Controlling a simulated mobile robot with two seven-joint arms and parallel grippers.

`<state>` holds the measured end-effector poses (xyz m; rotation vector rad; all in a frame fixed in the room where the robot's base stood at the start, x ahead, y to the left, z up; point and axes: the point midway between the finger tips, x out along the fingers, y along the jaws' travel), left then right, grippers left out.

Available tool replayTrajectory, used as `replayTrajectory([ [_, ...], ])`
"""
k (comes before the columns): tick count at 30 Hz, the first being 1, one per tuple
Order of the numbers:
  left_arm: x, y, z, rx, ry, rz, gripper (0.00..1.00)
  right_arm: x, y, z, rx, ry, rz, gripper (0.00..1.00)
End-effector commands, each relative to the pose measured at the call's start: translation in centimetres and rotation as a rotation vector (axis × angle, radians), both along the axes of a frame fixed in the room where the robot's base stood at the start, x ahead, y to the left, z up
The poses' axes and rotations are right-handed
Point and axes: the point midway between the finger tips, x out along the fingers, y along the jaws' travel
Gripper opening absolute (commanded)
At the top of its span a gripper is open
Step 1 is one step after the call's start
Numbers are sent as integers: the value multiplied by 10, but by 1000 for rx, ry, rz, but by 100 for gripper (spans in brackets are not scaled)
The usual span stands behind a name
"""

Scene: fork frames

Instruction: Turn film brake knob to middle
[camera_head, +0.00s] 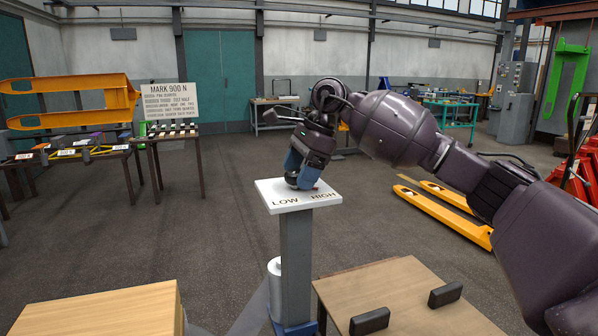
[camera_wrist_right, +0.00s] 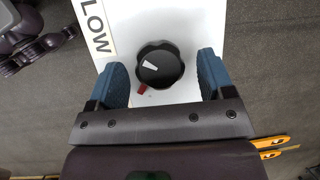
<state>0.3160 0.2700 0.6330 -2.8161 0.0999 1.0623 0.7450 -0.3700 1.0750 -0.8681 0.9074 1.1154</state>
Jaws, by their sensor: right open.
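The film brake knob (camera_wrist_right: 161,64) is black with a lobed rim and sits on a white panel (camera_wrist_right: 187,20). A white mark lies on the left part of its face. A small red mark shows on the panel below left of it. The panel (camera_head: 271,188) tops a grey post in the head view, with LOW on the left and HIGH on the right. My right gripper (camera_head: 302,178) points down over the panel and hides the knob there. In the right wrist view, its blue fingers (camera_wrist_right: 163,76) are open on either side of the knob, with gaps. My left gripper is not in view.
A wooden table (camera_head: 400,287) with two black blocks stands right of the post. A wooden box-like top (camera_head: 105,308) is at the lower left. Yellow pallet-truck forks (camera_head: 450,212) lie on the floor behind my right arm. The floor left of the post is open.

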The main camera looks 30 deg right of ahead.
Motion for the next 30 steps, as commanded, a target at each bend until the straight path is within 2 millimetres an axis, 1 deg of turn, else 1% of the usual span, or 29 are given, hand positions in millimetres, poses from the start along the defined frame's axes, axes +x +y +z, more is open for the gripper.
replayTrajectory([
  [4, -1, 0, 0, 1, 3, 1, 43, 0, 0, 0, 0, 0, 0, 75],
  [5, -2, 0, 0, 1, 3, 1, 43, 0, 0, 0, 0, 0, 0, 72],
  [9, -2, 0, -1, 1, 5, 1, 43, 0, 0, 0, 0, 0, 0, 50],
  [14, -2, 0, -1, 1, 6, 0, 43, 0, 0, 0, 0, 0, 0, 26],
  [23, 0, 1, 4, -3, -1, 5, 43, -1, 0, 3, -1, -2, -37, 26],
  [30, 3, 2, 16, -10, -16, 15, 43, -4, 1, 9, -1, -8, -173, 26],
])
